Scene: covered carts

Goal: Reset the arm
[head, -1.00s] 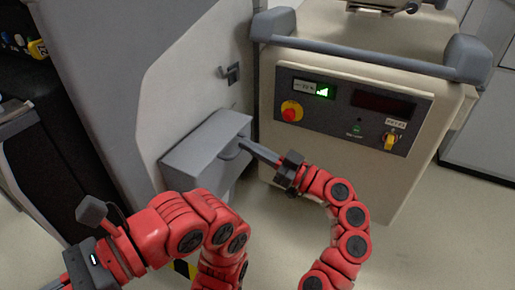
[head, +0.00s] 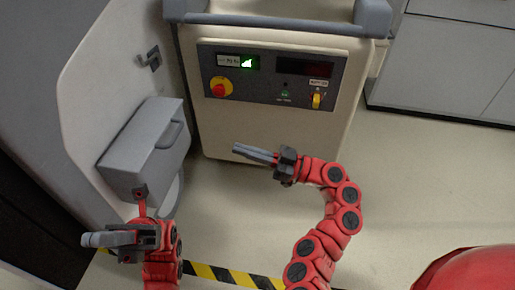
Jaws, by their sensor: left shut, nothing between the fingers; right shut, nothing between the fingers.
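My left gripper (head: 97,240) is at the lower left in the head view, in front of and below the grey box on the cabinet. Its fingers are shut with nothing between them and point left. My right gripper (head: 245,151) is near the middle, in front of the lower part of the beige cart. Its fingers are shut and empty, pointing left. The red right arm (head: 340,222) bends down to the bottom edge. Both grippers look apart from the cart and the box.
A beige cart (head: 270,133) with a control panel (head: 268,78) stands ahead. A grey box (head: 142,150) with a handle projects from the grey cabinet (head: 110,60) at left. Yellow-black floor tape (head: 225,274) runs at the bottom. Open floor (head: 430,180) lies to the right.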

